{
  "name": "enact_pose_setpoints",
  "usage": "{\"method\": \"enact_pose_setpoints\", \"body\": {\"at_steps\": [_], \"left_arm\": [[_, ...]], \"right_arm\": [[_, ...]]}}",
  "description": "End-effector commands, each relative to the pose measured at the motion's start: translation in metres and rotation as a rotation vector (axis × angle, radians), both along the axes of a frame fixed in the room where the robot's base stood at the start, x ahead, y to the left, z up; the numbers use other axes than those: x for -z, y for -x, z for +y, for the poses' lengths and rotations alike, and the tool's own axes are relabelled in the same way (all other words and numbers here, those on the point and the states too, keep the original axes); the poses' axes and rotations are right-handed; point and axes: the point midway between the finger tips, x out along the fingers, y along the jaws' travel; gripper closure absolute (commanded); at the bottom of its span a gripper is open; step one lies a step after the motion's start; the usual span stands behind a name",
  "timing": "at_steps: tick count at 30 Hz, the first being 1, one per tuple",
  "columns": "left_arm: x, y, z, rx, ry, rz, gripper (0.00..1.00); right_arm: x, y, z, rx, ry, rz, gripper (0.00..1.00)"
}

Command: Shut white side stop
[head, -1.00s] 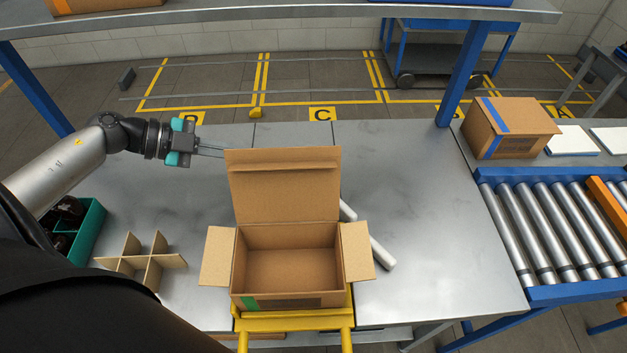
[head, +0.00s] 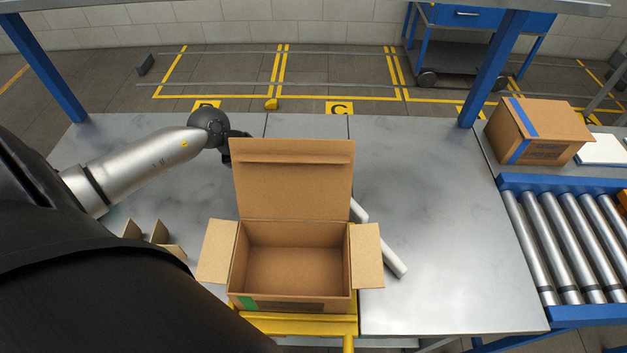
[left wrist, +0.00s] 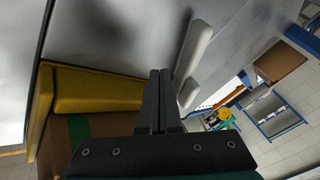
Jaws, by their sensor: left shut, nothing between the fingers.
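The white side stop (head: 391,258) is a pale bar lying slanted on the table, just right of the open cardboard box (head: 293,270). Its far part shows beside the raised lid flap, and the box's right flap stands close to it. In the left wrist view the stop (left wrist: 194,48) is right of my left gripper (left wrist: 160,74), close to the fingers; I cannot tell whether they touch it. The left gripper's fingers are together with nothing between them. In the head view they are hidden behind the raised lid flap. My right gripper is not in view.
The box rests at a yellow stand (head: 300,325). Cardboard dividers (head: 158,235) lie to its left, partly hidden by my arm. A roller conveyor (head: 562,240) and a taped carton (head: 538,130) are at the right. The table right of the stop is clear.

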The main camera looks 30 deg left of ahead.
Motion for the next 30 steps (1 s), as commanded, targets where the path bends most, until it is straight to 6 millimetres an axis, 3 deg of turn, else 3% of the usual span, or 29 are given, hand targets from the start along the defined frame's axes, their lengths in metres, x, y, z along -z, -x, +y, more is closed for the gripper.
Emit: {"method": "enact_pose_setpoints", "body": {"at_steps": [2, 12, 30], "left_arm": [[0.016, -0.007, -0.011, -0.002, 0.005, -0.002, 1.00], [0.015, -0.037, -0.022, -0.001, 0.001, -0.003, 1.00], [0.015, -0.043, -0.024, 0.002, 0.000, 0.000, 1.00]], "right_arm": [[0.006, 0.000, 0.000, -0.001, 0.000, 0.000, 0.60], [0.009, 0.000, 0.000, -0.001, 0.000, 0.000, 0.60], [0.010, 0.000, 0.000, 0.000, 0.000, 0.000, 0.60]]}}
